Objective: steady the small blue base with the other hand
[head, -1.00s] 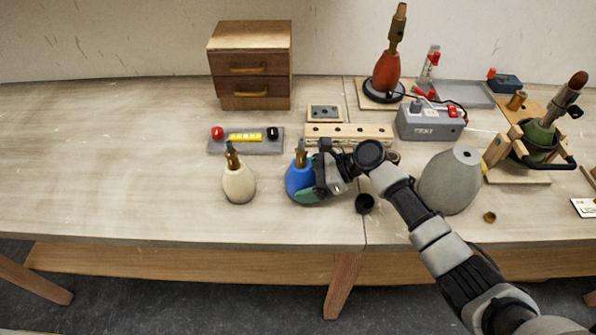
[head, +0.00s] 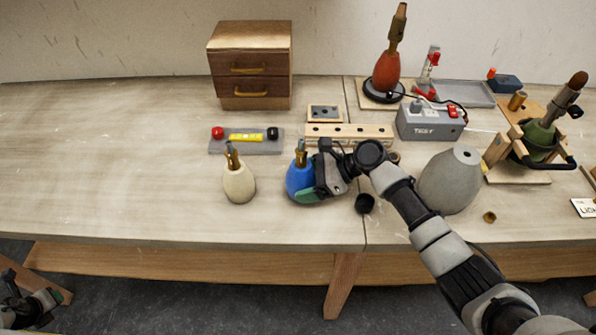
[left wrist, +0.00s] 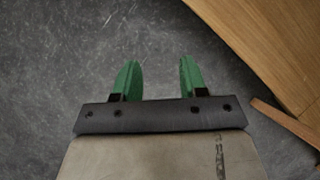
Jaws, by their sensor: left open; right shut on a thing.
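The small blue base (head: 299,180) stands upright on the table in the head view, with a brass-coloured fitting (head: 300,153) on top. My right gripper (head: 312,190) is at its right side, shut on it; a green finger shows low against its front. The far finger is hidden. My left gripper (left wrist: 160,80) is open and empty in the left wrist view, above the grey floor. In the head view, part of my left arm shows at the lower left corner, below the table's front edge, far from the blue base.
A cream base (head: 239,184) stands left of the blue one. A black cap (head: 364,203) and a grey cone-like body (head: 450,180) are to the right. The table's left part is clear.

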